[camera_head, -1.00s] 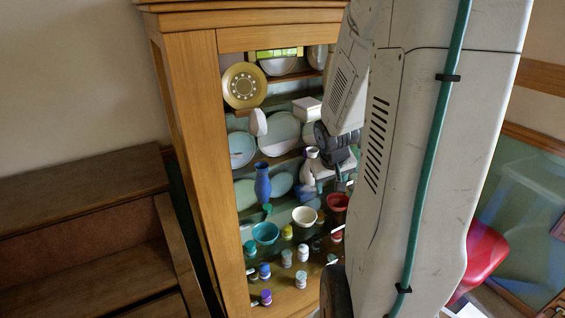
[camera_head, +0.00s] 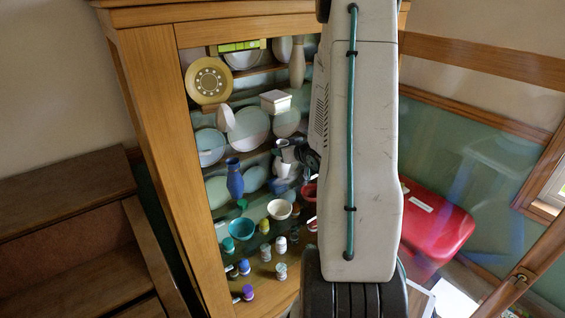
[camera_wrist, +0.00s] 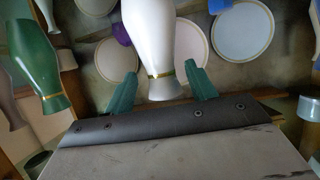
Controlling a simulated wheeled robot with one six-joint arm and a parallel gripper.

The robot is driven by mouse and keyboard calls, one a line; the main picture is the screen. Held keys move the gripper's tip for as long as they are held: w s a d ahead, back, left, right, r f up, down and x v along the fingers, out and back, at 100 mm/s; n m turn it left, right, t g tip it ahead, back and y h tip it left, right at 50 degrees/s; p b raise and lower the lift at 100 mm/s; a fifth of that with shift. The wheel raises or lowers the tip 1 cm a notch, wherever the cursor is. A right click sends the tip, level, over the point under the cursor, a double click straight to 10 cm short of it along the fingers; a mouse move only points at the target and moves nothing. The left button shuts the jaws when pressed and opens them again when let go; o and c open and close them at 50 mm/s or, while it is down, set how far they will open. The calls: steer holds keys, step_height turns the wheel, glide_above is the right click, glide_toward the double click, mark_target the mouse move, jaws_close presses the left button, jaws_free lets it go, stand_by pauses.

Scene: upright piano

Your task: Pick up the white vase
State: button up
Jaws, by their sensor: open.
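The white vase (camera_wrist: 152,40) with a gold band stands out large in the wrist view. Its banded end lies between the two green fingers of my gripper (camera_wrist: 161,88), which is open with a finger on each side. I cannot tell whether either finger touches it. In the head view a white vase (camera_head: 282,166) shows small on a cabinet shelf, partly hidden by the dark end of my arm. My gripper's fingers are not clear there.
A green vase (camera_wrist: 36,62) with a gold band is close on the left in the wrist view. The wooden cabinet (camera_head: 155,130) holds plates, a blue vase (camera_head: 235,180), a turquoise bowl (camera_head: 241,229), a white bowl (camera_head: 279,209) and several small jars. A red case (camera_head: 438,222) is at right.

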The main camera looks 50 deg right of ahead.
steer(key=x, duration=0.4)
steer(key=shift+a, duration=0.15)
steer(key=c, duration=1.1)
steer(key=shift+r, duration=0.1)
